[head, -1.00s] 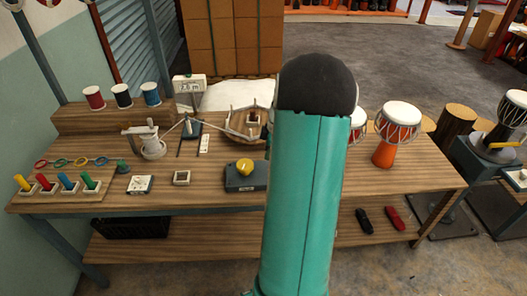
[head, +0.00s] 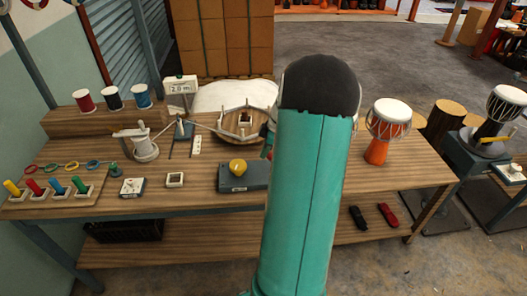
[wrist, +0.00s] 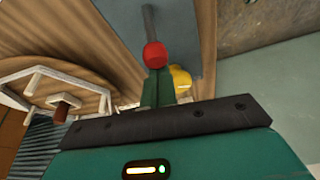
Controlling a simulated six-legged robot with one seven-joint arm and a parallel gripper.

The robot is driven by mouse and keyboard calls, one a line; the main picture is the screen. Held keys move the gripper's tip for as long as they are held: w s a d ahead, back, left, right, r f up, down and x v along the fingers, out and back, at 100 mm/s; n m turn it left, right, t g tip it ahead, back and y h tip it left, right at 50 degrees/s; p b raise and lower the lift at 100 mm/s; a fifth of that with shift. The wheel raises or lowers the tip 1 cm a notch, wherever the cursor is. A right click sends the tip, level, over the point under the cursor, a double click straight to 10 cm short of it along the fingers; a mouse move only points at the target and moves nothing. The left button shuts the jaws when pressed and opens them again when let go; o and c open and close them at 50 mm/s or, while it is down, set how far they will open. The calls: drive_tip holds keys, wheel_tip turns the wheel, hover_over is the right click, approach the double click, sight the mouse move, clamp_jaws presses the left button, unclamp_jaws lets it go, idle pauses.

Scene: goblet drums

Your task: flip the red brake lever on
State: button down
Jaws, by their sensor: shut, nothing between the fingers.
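The red brake lever (wrist: 154,54) shows in the wrist view as a red knob on a thin grey rod, by a grey box (wrist: 185,25). My gripper (wrist: 158,80) is shut and empty, its green fingers pointing at the red knob. The fingertips overlap the knob's lower edge in the picture; I cannot tell if they touch. A yellow knob (wrist: 181,80) is just right of the fingers.
A round wooden ring-shaped piece (head: 245,121) lies behind the box and shows close to the left of my gripper in the wrist view (wrist: 75,88). An orange goblet drum (head: 376,151) stands on the bench (head: 210,191) at right. Colored pegs (head: 57,184) are at left.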

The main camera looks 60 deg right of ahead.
sight(271, 153)
drive_tip(key=shift+s+d+r+t+y, duration=0.25)
drive_tip(key=shift+s+d+t+y, duration=0.8)
drive_tip(key=shift+s+t, duration=0.2)
drive_tip(key=shift+s+d+f+t+y, duration=0.1)
drive_tip(key=shift+s+d+t+y, duration=0.55)
drive_tip(key=shift+s+d+t, duration=0.3)
drive_tip(key=shift+s+d, duration=0.1)
drive_tip(key=shift+s, duration=0.1)
